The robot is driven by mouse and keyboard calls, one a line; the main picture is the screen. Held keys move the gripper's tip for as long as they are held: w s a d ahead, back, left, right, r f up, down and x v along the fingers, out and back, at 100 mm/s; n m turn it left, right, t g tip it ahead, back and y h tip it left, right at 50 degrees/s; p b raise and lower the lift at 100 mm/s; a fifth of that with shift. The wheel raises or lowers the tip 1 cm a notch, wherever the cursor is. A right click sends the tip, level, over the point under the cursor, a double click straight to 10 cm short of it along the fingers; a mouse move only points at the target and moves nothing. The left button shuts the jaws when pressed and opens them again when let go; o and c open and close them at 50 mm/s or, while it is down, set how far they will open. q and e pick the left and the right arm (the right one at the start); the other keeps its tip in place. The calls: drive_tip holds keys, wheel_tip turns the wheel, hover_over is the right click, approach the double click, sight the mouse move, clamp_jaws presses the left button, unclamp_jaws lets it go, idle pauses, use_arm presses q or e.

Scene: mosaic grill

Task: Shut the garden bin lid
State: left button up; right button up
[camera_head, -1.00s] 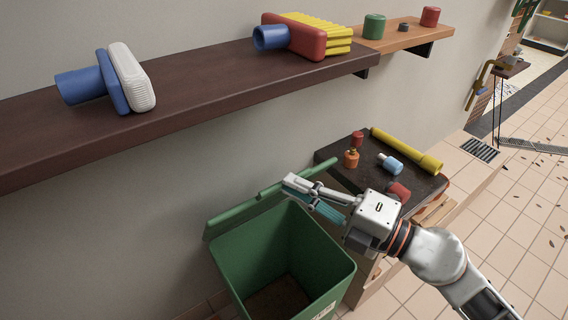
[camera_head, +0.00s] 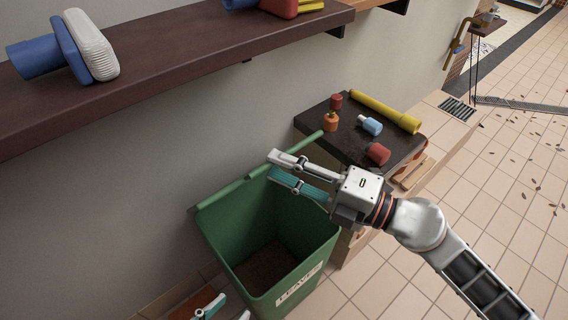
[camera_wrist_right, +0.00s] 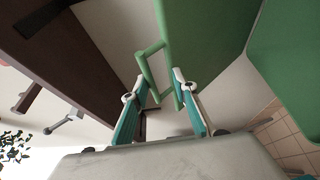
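The green garden bin (camera_head: 248,232) stands open against the wall, with its dark inside showing and a "LEAVES" label on its front. Its lid (camera_head: 219,195) shows as a thin green edge along the wall side, swung back. In the right wrist view the lid is a green panel (camera_wrist_right: 207,38) with a loop handle (camera_wrist_right: 149,50). My right gripper (camera_head: 283,169) is open over the bin's far right corner, its fingers on either side of part of the handle in the wrist view; contact is unclear. My left gripper (camera_head: 228,309) is open and empty at the bottom edge.
A dark shelf (camera_head: 165,60) runs along the wall above, holding a blue and white brush (camera_head: 75,50). A dark side table (camera_head: 345,140) right of the bin holds a yellow tube (camera_head: 385,112) and small bottles.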

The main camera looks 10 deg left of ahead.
drive_tip(key=shift+r, duration=0.4)
drive_tip(key=shift+d, duration=0.2)
drive_tip(key=v, duration=1.1)
drive_tip(key=shift+d, duration=0.35)
drive_tip(key=shift+s+f, duration=0.1)
